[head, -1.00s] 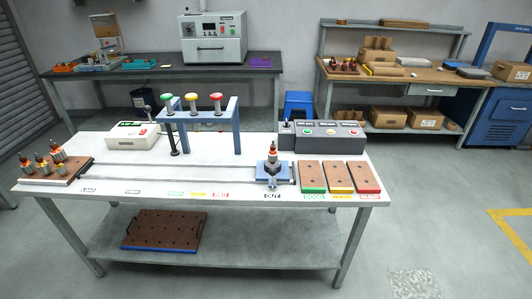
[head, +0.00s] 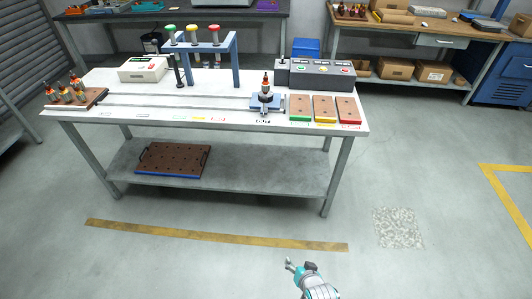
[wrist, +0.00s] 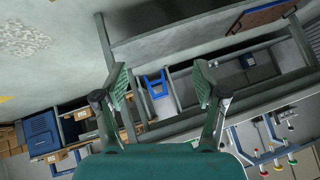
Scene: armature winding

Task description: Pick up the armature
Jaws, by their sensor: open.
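An armature (head: 265,85) with an orange-red winding stands upright on a blue fixture (head: 266,105) at the OUT mark, on the right half of the white table. Several more armatures (head: 68,92) stand in a brown tray (head: 92,98) at the table's left end. My gripper (head: 297,265) is low in the head view, in front of the table and well apart from every armature. In the wrist view my gripper (wrist: 158,82) is open, with nothing between its fingers. No armature can be made out clearly in the wrist view.
Green, yellow and red-edged pads (head: 323,109) lie right of the fixture, with a dark control box (head: 320,72) behind. A blue lamp frame (head: 235,62) stands left of it. A brown tray (head: 172,160) lies on the lower shelf. The floor before the table is clear.

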